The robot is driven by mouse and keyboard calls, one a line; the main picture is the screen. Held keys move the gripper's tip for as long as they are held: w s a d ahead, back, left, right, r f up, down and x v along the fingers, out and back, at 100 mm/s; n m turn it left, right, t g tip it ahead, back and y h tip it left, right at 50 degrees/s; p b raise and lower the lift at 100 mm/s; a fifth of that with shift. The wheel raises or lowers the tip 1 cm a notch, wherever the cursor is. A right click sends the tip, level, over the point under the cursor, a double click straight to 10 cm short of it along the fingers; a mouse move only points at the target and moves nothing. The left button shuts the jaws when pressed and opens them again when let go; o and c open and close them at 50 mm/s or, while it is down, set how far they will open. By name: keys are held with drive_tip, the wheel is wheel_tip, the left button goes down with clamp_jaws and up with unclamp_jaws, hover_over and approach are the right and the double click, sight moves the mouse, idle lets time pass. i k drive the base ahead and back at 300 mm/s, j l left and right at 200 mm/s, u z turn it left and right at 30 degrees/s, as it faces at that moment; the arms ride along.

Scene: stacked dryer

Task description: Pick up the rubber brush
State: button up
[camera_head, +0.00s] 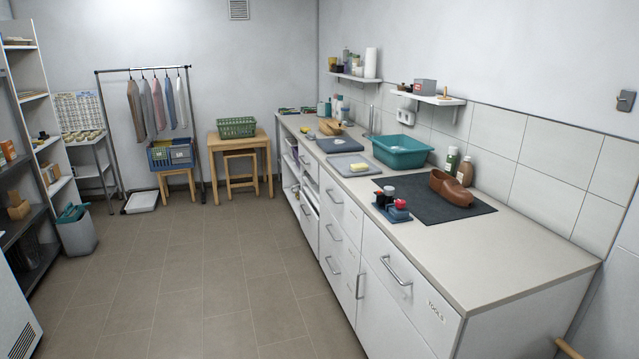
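I cannot pick out the rubber brush with certainty. Small items that are hard to tell apart stand at the front edge of a dark mat (457,209) on the counter: a cluster of red, black and blue pieces (392,205). A brown shoe (450,187) sits on the same mat. A pale yellow block (359,167) lies on a grey board (343,169) farther back. My gripper is not in view.
The long white counter (500,245) runs along the right wall, with a drawer marked TOOLS. A teal basin (402,151) and two bottles (465,170) stand towards the wall. The counter's near end is bare. The tiled floor (200,270) is mostly clear; shelves (35,130) stand left.

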sight(310, 136)
drive_tip(key=i+j+u, duration=0.4)
drive_tip(key=i, duration=0.3)
drive_tip(key=i+u, duration=0.4)
drive_tip(key=i, duration=3.15)
drive_tip(key=i+z, duration=0.3)
drive_tip(key=i, duration=0.2)
drive_tip(key=i+j+z, duration=0.3)
drive_tip(key=i, duration=0.15)
drive_tip(key=i+j+z, duration=0.3)
drive_tip(key=i, duration=0.2)
drive_tip(key=i+j+z, duration=0.25)
drive_tip(key=i+z, duration=0.15)
drive_tip(key=i, duration=0.15)
drive_tip(key=i+j+z, duration=0.75)
drive_tip(key=i+j, duration=0.15)
drive_tip(key=j, duration=0.15)
